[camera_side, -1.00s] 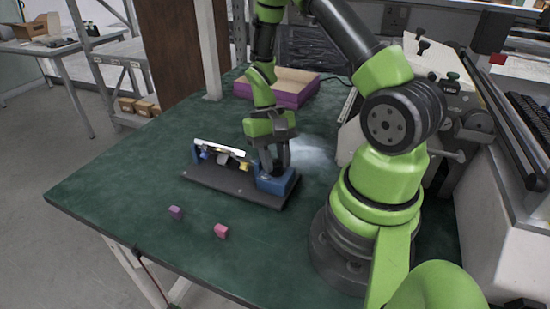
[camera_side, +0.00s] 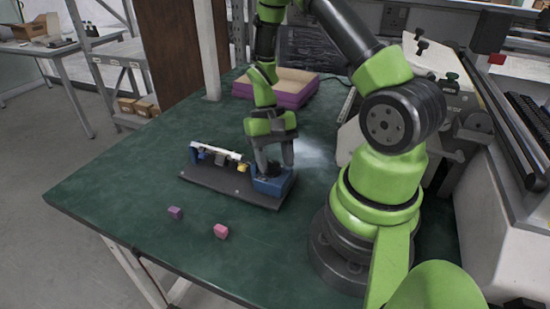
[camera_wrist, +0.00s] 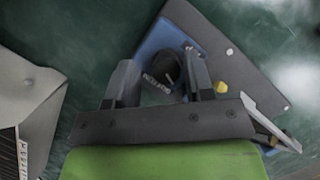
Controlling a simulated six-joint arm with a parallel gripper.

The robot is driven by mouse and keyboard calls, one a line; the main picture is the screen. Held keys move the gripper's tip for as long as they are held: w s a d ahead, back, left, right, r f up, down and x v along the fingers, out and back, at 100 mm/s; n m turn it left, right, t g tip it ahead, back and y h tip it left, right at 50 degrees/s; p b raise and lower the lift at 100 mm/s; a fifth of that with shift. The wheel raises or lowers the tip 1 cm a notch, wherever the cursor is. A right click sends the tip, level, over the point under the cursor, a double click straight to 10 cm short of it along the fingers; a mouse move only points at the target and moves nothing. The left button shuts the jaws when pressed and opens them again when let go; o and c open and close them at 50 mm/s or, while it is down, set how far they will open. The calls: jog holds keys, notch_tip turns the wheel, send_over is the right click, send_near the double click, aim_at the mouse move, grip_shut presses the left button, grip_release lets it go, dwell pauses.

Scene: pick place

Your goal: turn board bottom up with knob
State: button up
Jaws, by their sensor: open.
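A fixture with a dark base plate (camera_side: 222,183) stands on the green table. A thin white board (camera_side: 215,149) is mounted along it, and shows as a narrow, nearly edge-on strip in the side view. Part of the board (camera_wrist: 266,122) also shows in the wrist view. A blue block (camera_side: 272,188) at the plate's right end carries a black knob (camera_wrist: 163,68). My gripper (camera_side: 274,164) points down over the block. Its fingers are open, one on each side of the knob, with gaps visible in the wrist view (camera_wrist: 158,65). Which face of the board is down cannot be told.
A purple cube (camera_side: 175,212) and a pink cube (camera_side: 221,231) lie on the table in front of the fixture. A purple box-like stack (camera_side: 290,92) lies behind. The table's left side is clear. A grey machine (camera_side: 430,75) stands at the right.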

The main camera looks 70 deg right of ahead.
jog(key=shift+w, duration=0.1)
jog(key=n, duration=0.2)
jog(key=n+g+h, duration=0.1)
jog(key=n, duration=0.1)
jog(key=shift+a+n+h, duration=0.15)
jog(key=shift+n+h, duration=0.15)
jog(key=shift+n, duration=0.1)
jog(key=w+d+r+n, duration=0.1)
jog(key=w+r, duration=0.3)
jog(key=r, duration=0.5)
jog(key=s+a+r+t, duration=0.5)
jog(key=a+r, duration=0.1)
jog(key=r, duration=0.2)
jog(key=s+a+r+t, duration=0.4)
jog(key=a+r+t, duration=0.2)
jog(key=r, duration=0.2)
jog(key=shift+s+a+r+m, duration=0.2)
jog(key=shift+s+a+m, duration=0.1)
jog(key=shift+s+m, duration=0.1)
